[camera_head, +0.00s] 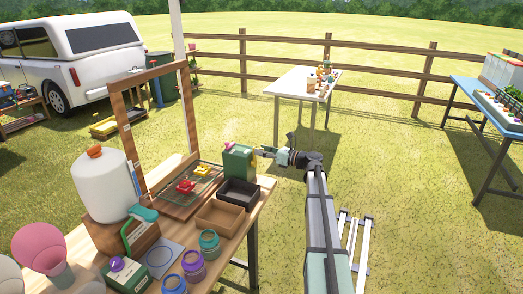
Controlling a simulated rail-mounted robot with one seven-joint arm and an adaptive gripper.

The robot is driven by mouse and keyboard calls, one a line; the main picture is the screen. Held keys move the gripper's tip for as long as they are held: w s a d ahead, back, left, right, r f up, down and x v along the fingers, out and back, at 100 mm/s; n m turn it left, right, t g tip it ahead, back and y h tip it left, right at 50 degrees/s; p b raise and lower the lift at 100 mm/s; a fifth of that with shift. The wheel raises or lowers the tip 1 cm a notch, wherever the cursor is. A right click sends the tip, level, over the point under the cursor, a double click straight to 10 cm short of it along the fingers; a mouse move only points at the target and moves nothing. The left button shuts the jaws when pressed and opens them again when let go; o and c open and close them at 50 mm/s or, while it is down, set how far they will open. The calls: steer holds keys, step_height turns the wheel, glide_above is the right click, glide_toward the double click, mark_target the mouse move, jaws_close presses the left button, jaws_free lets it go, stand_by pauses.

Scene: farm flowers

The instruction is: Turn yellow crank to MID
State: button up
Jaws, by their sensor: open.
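The yellow crank (203,170) sits on a wooden board (180,208) with thin dark lines, on the table at the foot of an upright wooden frame. A red crank (186,187) is just in front of it, to its left. The cranks are too small to read their setting, and I see no MID mark. My gripper (262,151) is open, to the right of the yellow crank and apart from it. A green can (239,163) stands between my gripper and the crank.
The upright frame (120,135) rises behind the board. A black tray (239,194) and a brown tray (220,217) lie right of the cranks. Several jars (209,243) and a white tank (103,185) stand nearer. A white table (292,83) stands farther back; grass between is clear.

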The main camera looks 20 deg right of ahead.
steer(key=shift+w+a, duration=0.25)
steer(key=shift+w, duration=0.05)
jaws_close()
